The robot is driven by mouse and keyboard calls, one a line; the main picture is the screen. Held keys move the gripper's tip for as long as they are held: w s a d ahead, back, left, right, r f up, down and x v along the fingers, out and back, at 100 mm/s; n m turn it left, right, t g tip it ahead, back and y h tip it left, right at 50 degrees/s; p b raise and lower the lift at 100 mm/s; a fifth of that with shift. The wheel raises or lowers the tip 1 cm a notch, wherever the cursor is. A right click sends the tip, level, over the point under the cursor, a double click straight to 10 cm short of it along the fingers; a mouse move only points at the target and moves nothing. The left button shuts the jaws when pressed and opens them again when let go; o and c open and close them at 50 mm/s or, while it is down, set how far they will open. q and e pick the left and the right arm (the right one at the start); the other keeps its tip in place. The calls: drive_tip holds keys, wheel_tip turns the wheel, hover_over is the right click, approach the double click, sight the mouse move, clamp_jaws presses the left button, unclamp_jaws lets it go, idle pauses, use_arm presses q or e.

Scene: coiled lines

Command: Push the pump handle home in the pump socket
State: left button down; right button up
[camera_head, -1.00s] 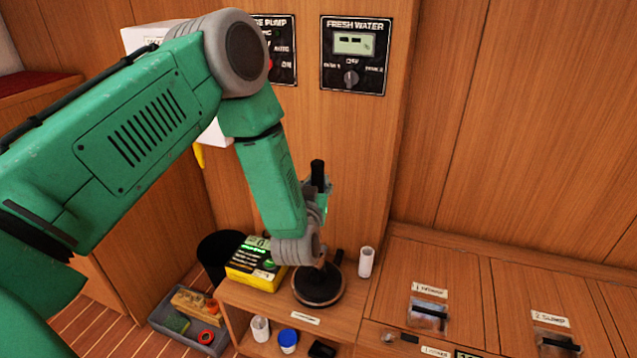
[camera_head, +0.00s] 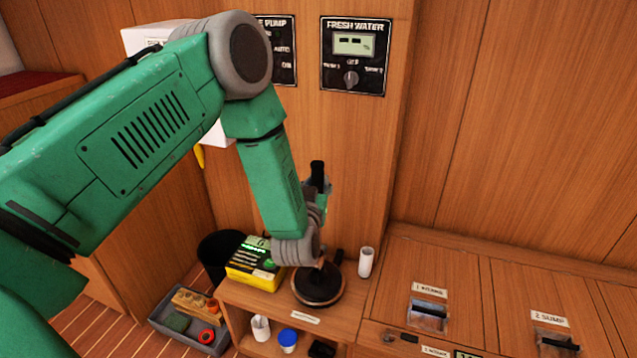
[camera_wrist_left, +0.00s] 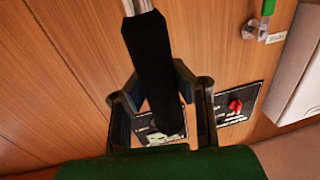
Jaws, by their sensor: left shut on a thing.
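The pump handle (camera_wrist_left: 150,62) is a black grip on a bright metal rod, slanting between the fingers of my left gripper (camera_wrist_left: 165,98) in the left wrist view. In the head view the black grip (camera_head: 317,172) stands nearly upright beyond my forearm, and my left gripper (camera_head: 321,192) is shut around it. A round dark pump base (camera_head: 319,288) sits on the low wooden counter below. My wrist hides part of the base and the handle's lower end, so I cannot tell how the rod meets the socket. My right gripper is out of view.
A yellow-and-black box (camera_head: 255,268) stands left of the base, and a white cylinder (camera_head: 366,262) stands to its right. A grey tray (camera_head: 205,341) lies on the floor at left. The fresh water panel (camera_head: 355,55) is on the wall behind. Labelled hatches (camera_head: 480,275) are at right.

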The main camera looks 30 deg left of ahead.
use_arm(q)
drive_tip(key=shift+f+b, duration=0.3)
drive_tip(key=shift+f, duration=0.15)
drive_tip(key=shift+r, duration=0.25)
idle(0.5)
drive_tip(key=shift+r+p, duration=0.25)
drive_tip(key=shift+p, duration=0.2)
idle(0.6)
idle(0.3)
drive_tip(key=c, duration=1.3)
unclamp_jaws()
drive_tip(key=shift+c, duration=0.2)
drive_tip(key=shift+o, duration=0.3)
drive_tip(key=shift+f, duration=0.1)
drive_tip(key=o, duration=0.3)
